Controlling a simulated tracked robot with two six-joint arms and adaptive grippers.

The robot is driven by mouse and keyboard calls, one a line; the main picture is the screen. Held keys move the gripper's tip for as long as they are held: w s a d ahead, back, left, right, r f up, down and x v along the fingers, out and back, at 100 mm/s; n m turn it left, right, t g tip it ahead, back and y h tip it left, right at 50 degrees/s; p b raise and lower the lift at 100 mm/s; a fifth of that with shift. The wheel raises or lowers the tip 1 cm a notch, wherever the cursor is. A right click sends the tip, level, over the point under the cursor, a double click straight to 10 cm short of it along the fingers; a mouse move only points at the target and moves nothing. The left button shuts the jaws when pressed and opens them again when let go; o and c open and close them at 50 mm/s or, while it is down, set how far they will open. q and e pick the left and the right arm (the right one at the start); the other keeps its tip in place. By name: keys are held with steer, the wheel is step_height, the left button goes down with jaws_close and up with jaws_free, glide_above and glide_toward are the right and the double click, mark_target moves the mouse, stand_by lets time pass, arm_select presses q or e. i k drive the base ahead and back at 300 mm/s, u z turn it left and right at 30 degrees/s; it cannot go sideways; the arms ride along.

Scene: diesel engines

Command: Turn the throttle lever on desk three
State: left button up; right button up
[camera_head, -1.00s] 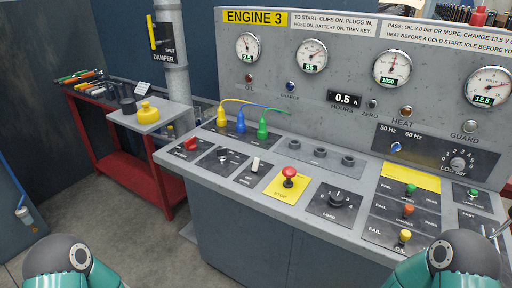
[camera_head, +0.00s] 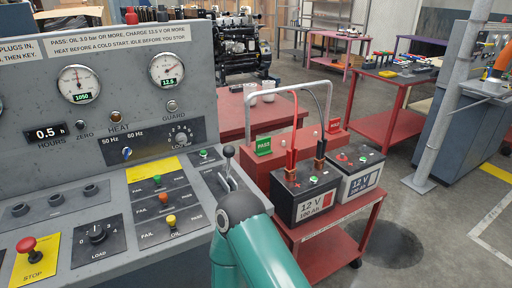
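The throttle lever (camera_head: 228,165) stands at the right end of the grey control desk (camera_head: 75,220). It has a dark round knob on a metal shaft, which looks close to upright. It rises from a dark plate whose lower part is hidden by my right arm. The teal link and dark grey joint of that arm come up from the bottom, just in front of the lever. I cannot tell whether the arm touches the plate. Neither gripper shows in this view.
A red cart right of the desk carries a black battery (camera_head: 305,193) and a grey battery (camera_head: 358,172). A green PASS sign (camera_head: 264,146) stands behind them. The desk also has a red stop button (camera_head: 27,246) and a load knob (camera_head: 97,234). Floor is open at right.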

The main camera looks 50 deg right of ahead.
mark_target(228, 151)
steer(key=u, duration=1.55)
steer(key=i, duration=0.1)
steer(key=z, duration=2.95)
steer(key=i, duration=0.6)
steer(key=u, duration=0.15)
steer(key=k, duration=0.6)
steer(key=z, duration=0.1)
